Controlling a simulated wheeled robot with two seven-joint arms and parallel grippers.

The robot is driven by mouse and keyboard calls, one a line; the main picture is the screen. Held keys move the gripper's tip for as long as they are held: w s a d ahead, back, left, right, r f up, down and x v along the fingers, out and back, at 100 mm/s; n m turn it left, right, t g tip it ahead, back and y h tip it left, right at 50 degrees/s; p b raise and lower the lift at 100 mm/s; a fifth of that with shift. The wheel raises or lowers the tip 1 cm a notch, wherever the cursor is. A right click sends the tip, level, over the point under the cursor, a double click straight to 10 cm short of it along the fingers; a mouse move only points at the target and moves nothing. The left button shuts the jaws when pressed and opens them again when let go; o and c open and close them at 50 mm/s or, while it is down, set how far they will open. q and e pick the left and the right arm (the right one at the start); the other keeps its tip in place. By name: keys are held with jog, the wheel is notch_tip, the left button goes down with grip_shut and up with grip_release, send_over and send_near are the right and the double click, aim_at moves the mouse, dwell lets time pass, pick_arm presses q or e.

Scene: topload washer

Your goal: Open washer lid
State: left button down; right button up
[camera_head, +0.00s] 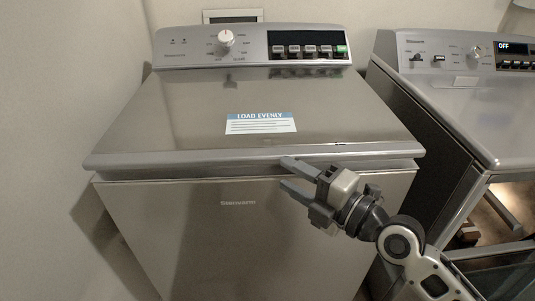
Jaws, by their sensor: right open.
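The top-load washer (225,245) stands in the middle of the head view. Its lid (180,110) lies flat and closed on top, with a blue and white "LOAD EVENLY" label near the front. My right gripper (286,174) is open and empty at the lid's front edge, right of the middle. One finger shows over the front of the lid edge and the other lower, before the front panel. I cannot tell whether a finger touches the lid. My left gripper is not in view.
The washer's control panel (250,45) with a knob and buttons rises at the back. A second machine (460,110) stands close on the right, with an open front door (495,262) low down. A plain wall (60,100) is on the left.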

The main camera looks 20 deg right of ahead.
aim_at(264, 162)
jog(key=p+x, duration=0.1)
jog(key=x, duration=0.5)
jog(key=shift+w+a, duration=0.1)
jog(key=shift+w, duration=0.05)
jog(key=shift+c, duration=0.3)
grip_shut()
